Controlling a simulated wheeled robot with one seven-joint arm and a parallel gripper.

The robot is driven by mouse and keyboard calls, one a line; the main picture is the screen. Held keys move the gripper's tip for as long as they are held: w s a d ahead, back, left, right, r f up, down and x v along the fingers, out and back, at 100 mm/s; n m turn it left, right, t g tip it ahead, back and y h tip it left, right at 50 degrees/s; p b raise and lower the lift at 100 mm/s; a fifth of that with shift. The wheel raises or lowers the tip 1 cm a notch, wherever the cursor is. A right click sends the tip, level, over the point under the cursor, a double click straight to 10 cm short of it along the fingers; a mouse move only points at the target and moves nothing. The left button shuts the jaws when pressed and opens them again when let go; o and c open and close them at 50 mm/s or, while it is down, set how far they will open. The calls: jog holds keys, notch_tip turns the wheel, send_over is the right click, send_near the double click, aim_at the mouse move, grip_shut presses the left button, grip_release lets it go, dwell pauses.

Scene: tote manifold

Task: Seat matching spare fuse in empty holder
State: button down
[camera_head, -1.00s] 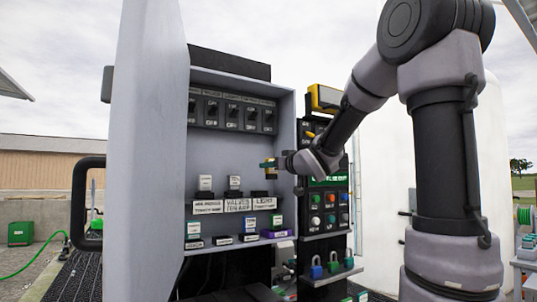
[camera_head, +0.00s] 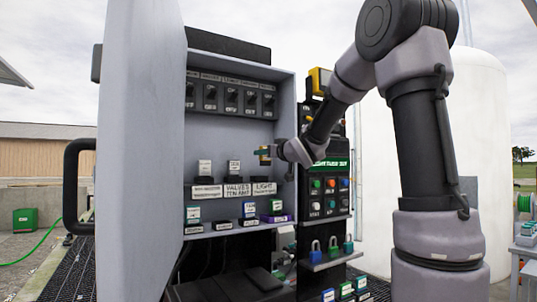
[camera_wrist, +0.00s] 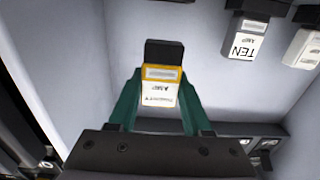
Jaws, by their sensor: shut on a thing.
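My gripper (camera_head: 268,155) is shut on a fuse with an orange-yellow band and a white label (camera_wrist: 160,93), whose text is too small to read for sure. The green fingers (camera_wrist: 155,105) grip its sides in the wrist view. In the head view the fuse is inside the cabinet, above the empty black holder (camera_head: 264,179) over the LIGHT label (camera_head: 264,188). A black block (camera_wrist: 164,52) shows just beyond the fuse in the wrist view; I cannot tell whether they touch. Two other holders to the left carry white-labelled fuses (camera_head: 204,168) (camera_head: 234,167), one marked TEN (camera_wrist: 243,46).
Breakers (camera_head: 231,97) line the cabinet's upper back. Several spare fuses (camera_head: 249,209) stand on the lower shelf. The open grey door (camera_head: 140,150) bounds the left. A button panel (camera_head: 328,190) and padlocks (camera_head: 333,247) are at the right.

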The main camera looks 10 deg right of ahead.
aim_at(255, 166)
jog(key=shift+x, duration=2.1)
jog(key=shift+w+f, duration=0.15)
jog(key=shift+w, duration=0.05)
jog(key=shift+s+f, duration=0.1)
jog(key=shift+f, duration=1.95)
jog(key=shift+f, duration=0.1)
jog(key=shift+c, duration=1.3)
grip_release()
